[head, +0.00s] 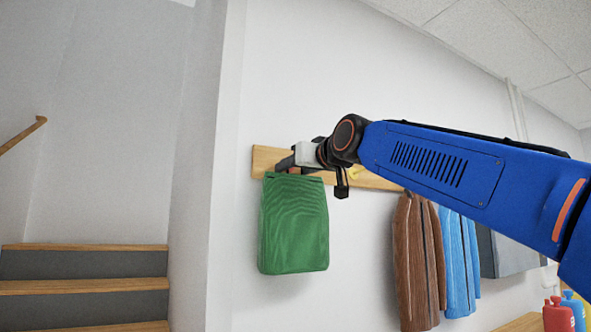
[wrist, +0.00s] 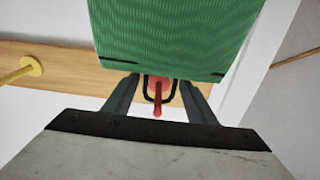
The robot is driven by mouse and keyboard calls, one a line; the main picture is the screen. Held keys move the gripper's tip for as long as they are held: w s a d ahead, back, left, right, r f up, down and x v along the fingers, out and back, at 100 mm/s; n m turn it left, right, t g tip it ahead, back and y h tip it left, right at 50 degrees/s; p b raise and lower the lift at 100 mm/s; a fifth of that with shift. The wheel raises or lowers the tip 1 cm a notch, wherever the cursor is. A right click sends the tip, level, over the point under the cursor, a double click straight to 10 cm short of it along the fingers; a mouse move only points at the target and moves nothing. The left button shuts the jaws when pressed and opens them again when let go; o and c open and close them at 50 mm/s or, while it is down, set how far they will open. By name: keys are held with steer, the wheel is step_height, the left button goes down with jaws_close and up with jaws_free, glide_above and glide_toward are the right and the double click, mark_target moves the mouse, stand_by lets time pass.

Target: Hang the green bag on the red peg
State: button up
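The green bag (head: 293,222) hangs upright against the wall below the left end of the wooden rail; its top edge also shows in the wrist view (wrist: 175,35). A small dark loop (wrist: 146,88) at its top appears around the red peg (wrist: 158,98), which sticks out between my fingers. My gripper (wrist: 160,88) is at the bag's top edge. Its two fingers stand apart, one on each side of the loop and peg, and look open. In the head view my gripper (head: 290,163) partly hides the peg and loop.
The wooden rail (head: 266,161) runs right along the wall, with a yellow peg (head: 355,173) beside the red one. A brown garment (head: 418,260) and a blue one (head: 458,262) hang further right. Red (head: 557,316) and blue bottles stand lower right. Stairs (head: 84,287) are at left.

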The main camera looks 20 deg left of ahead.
steer(key=shift+o, duration=0.4)
steer(key=v, duration=1.7)
steer(key=shift+s, duration=0.2)
steer(key=shift+d, duration=0.15)
steer(key=d+f+m+g+h, duration=0.1)
steer(key=d+f+m+h, duration=0.15)
steer(key=d+f, duration=0.75)
steer(key=d+f+m+h, duration=0.1)
steer(key=d+f+h, duration=0.45)
steer(key=f, duration=0.75)
steer(key=d+f+m+g+h, duration=0.1)
steer(key=d+f+m, duration=0.1)
steer(key=d+f, duration=0.85)
steer(key=s+d+f+m+g+h, duration=0.1)
steer(key=s+d+f, duration=0.4)
steer(key=f, duration=0.6)
steer(key=s+d+f+m+g+h, duration=0.2)
steer(key=s+d+f, duration=0.4)
steer(key=f, duration=0.5)
steer(key=s+d+f+m+g+h, duration=0.1)
steer(key=s+d+f, duration=0.5)
steer(key=f, duration=0.5)
steer(key=s, duration=0.2)
steer(key=shift+s+g+h, duration=0.35)
steer(key=shift+g+h, duration=0.05)
